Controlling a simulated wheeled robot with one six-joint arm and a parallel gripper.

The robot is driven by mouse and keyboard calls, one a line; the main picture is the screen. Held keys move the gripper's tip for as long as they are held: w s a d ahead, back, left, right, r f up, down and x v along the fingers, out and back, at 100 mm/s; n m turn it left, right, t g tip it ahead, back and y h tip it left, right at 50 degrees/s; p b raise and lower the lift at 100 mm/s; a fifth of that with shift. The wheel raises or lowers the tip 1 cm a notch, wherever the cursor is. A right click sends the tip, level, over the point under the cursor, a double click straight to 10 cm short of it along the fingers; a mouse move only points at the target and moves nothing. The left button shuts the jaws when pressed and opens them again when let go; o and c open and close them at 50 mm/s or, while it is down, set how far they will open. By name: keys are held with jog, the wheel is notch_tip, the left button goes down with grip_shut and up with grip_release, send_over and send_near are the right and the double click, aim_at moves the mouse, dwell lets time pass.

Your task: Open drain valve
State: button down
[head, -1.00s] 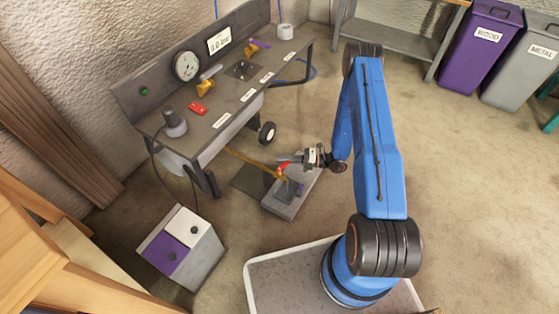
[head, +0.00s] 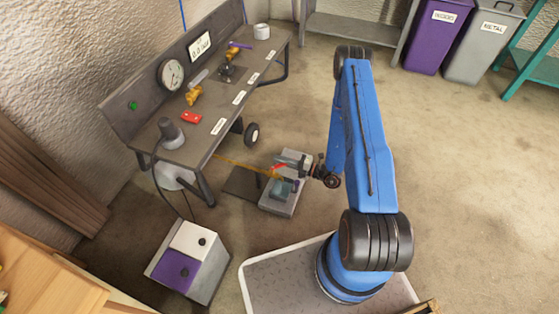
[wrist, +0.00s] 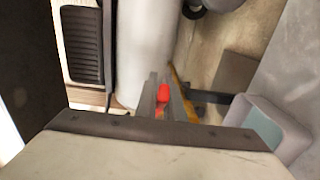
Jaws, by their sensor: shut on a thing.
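The drain valve's red lever (head: 278,168) is at the end of a thin brass pipe (head: 243,166) that runs out from under the bench. My gripper (wrist: 166,96) is shut on the red lever, which shows between the two fingers in the wrist view (wrist: 162,95). In the head view my gripper (head: 284,165) reaches the lever from the right. A small grey-blue open container (head: 283,188) stands just below the valve; it also shows at right in the wrist view (wrist: 240,108), bluish inside. The valve body is mostly hidden.
The container stands on a low grey block (head: 270,208). A dark flat plate (head: 241,184) lies to its left. A white-and-purple box (head: 205,272) stands front left.

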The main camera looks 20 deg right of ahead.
jog(key=c, duration=1.9)
grip_release()
jog(key=shift+o, duration=0.2)
jog(key=shift+d, duration=0.15)
jog(key=v, duration=1.7)
jog(key=shift+s, duration=0.15)
